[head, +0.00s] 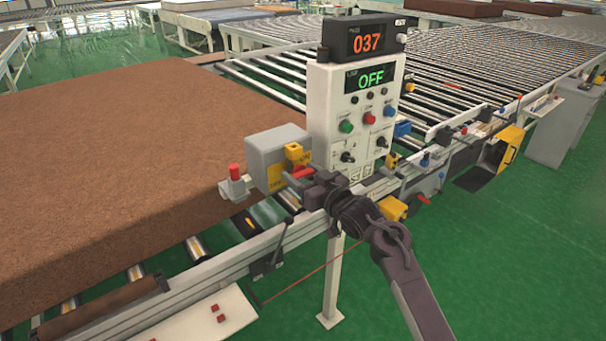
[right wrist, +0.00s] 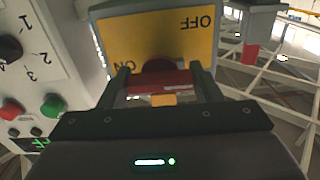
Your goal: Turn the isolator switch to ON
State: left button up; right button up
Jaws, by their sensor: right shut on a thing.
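The isolator switch is a grey box (head: 277,149) with a yellow plate (right wrist: 160,42) marked OFF and ON, left of the control panel. Its red handle (right wrist: 160,80) lies between the fingers of my right gripper (right wrist: 163,88), which is shut on it. In the right wrist view the plate's lettering is upside down, with ON at the lower left and OFF at the upper right. In the head view my right gripper (head: 305,178) reaches in from the lower right and partly hides the handle. My left gripper is not in view.
The white control panel (head: 352,110) stands right beside the switch, its displays reading 037 and OFF. A red-topped post (head: 235,174) is left of the switch. A large brown mattress block (head: 120,170) lies on the left rollers; a conveyor rail (head: 230,262) runs in front.

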aim_at(306, 177)
jog(key=m+p, duration=0.2)
jog(key=m, duration=0.1)
jog(key=shift+r, duration=0.1)
jog(key=shift+m+p, duration=0.85)
jog(key=shift+m, duration=1.05)
jog(key=o, duration=1)
jog(key=shift+s+d+f, duration=0.25)
jog(key=shift+s+d, duration=0.1)
jog(key=b+v, duration=0.2)
jog(key=v, duration=0.4)
jog(key=shift+s+d+r, duration=0.1)
jog(key=shift+s+d, duration=0.15)
jog(key=shift+s, duration=0.1)
